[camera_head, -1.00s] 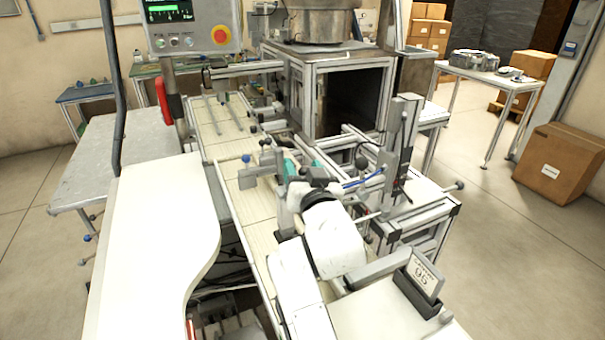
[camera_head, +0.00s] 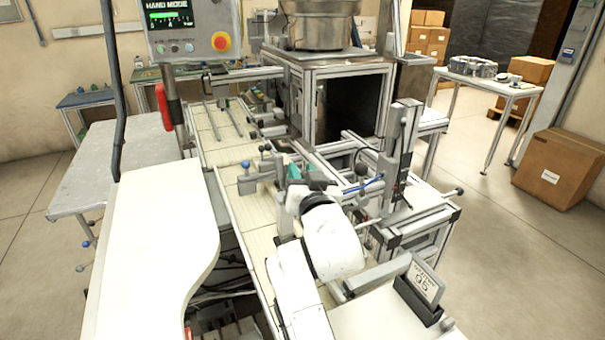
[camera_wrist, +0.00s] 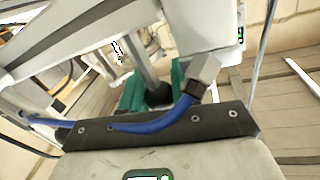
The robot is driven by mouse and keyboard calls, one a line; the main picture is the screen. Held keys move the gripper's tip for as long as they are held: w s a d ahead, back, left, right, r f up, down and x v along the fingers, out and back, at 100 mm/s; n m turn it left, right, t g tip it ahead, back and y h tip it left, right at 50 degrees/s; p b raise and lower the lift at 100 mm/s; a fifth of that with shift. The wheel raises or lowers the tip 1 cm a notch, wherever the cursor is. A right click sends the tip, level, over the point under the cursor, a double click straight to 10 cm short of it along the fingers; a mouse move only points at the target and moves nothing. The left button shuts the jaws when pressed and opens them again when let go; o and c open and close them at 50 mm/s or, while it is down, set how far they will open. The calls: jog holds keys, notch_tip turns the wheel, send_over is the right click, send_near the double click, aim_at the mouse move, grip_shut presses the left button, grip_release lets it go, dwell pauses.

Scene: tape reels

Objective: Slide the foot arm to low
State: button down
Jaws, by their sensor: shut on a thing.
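My gripper (camera_head: 295,174), with teal fingers, is low over the pale conveyor beside a grey bracket arm (camera_head: 257,181) with a blue knob. In the wrist view my gripper (camera_wrist: 156,90) is shut on a dark round knob (camera_wrist: 158,95), with one teal finger on each side. A grey post rises behind the knob. A wide grey bar (camera_wrist: 85,30) crosses the upper left of that view. My white wrist hides part of the mechanism in the head view. I cannot tell which part is the foot arm, and no low mark is readable.
The conveyor (camera_head: 250,212) runs away from me, with thin rails (camera_head: 222,122) at its far part. An aluminium frame with a vertical slide (camera_head: 403,145) stands close to the right. A white curved panel (camera_head: 150,240) lies left. A control panel (camera_head: 188,28) reads "HAND MODE".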

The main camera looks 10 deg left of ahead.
dwell(0.3)
jog(key=shift+f+b, duration=1.4)
jog(key=shift+f, duration=0.2)
jog(key=c, duration=1.2)
grip_release()
jog(key=shift+f, duration=0.1)
jog(key=o, duration=0.3)
jog(key=shift+o, duration=0.2)
jog(key=shift+r, duration=0.2)
